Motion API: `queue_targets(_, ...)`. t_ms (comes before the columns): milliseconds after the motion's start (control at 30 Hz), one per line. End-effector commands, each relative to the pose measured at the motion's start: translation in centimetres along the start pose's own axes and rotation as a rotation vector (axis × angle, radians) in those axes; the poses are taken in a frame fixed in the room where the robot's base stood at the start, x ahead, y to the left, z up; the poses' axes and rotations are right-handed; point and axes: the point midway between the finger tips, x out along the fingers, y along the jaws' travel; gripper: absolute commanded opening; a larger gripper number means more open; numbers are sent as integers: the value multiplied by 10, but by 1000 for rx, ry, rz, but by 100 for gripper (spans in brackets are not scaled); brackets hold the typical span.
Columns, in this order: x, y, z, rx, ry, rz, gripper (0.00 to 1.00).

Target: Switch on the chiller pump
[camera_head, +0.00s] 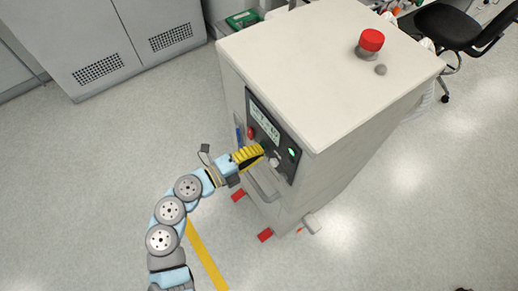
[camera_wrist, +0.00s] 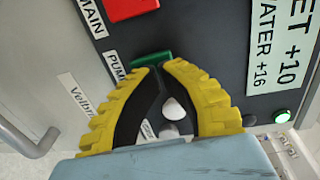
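The chiller (camera_head: 300,70) is a white cabinet with a dark front control panel (camera_head: 273,136). In the wrist view, a green switch (camera_wrist: 151,58) sits beside a partly covered label reading "PUMP" (camera_wrist: 116,66). My gripper (camera_head: 261,149), with yellow ribbed fingers, reaches the panel. In the wrist view, my gripper (camera_wrist: 159,67) has its fingertips together just below the green switch, at or very near it; contact cannot be told. Nothing shows gripped between them. A red switch (camera_wrist: 130,8) labelled "MAIN" lies above. The green switch is hidden in the head view.
A pale knob (camera_wrist: 173,108) shows through the gap between my fingers. A green lamp (camera_wrist: 282,116) is lit on the panel. A handle (camera_head: 262,186) sticks out below the panel. A red button (camera_head: 371,41) stands on top. Floor to the left is clear.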

Motion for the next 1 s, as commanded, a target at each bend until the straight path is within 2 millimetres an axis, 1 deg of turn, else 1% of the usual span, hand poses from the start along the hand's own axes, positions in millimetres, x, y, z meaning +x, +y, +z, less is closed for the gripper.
queue_targets(167,-27,-2,-2,0,3,5,0)
queue_targets(400,-75,-4,-1,1,2,5,0)
queue_targets(600,-109,-6,0,0,0,4,0)
queue_targets(700,-120,-6,-1,-1,3,4,0)
queue_targets(800,-126,-6,-1,0,4,3,0)
queue_targets(1000,-130,-6,-1,1,4,2,0)
